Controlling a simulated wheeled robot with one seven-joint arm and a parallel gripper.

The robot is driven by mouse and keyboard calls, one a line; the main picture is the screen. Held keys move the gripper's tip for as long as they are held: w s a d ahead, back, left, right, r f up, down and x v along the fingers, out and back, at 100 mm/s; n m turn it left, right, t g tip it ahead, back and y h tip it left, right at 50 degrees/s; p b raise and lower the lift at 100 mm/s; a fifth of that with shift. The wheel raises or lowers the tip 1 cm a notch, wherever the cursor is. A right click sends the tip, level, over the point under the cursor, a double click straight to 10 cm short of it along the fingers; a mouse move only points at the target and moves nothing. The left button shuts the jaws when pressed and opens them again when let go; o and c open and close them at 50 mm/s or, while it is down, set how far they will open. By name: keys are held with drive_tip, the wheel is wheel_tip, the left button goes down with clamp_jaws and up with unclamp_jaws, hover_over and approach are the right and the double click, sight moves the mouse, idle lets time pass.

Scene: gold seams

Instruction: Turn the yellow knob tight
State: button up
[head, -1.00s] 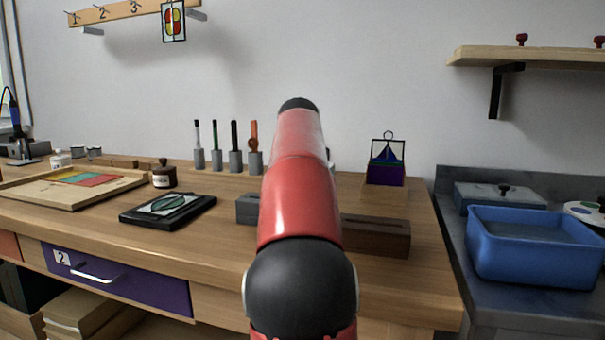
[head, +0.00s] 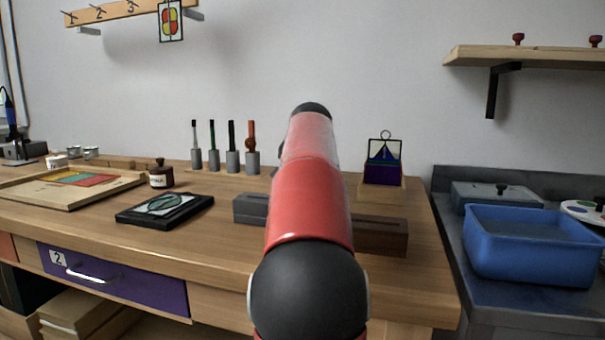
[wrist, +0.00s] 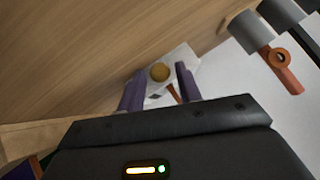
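The yellow knob (wrist: 160,72) is a small round dull-gold disc on a pale grey-white block (wrist: 180,58) in the wrist view. My gripper (wrist: 159,80) has two purple fingers set apart, one on each side of the knob in the picture, with gaps between. I cannot tell whether the fingertips reach level with the knob or stop short of it. A small orange-brown piece shows below the knob, between the fingers. In the head view my red arm covers the knob and gripper.
Upright tools in grey holders (head: 232,161) stand at the bench's back; an orange one (wrist: 281,70) shows in the wrist view. A grey slotted block (head: 250,209), brown block (head: 381,236) and black-framed panel (head: 165,210) lie nearby. A purple box (head: 383,174) stands right.

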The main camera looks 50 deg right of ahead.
drive_tip(key=shift+o, duration=0.7)
drive_tip(key=shift+p+v, duration=0.3)
drive_tip(key=shift+v, duration=3.6)
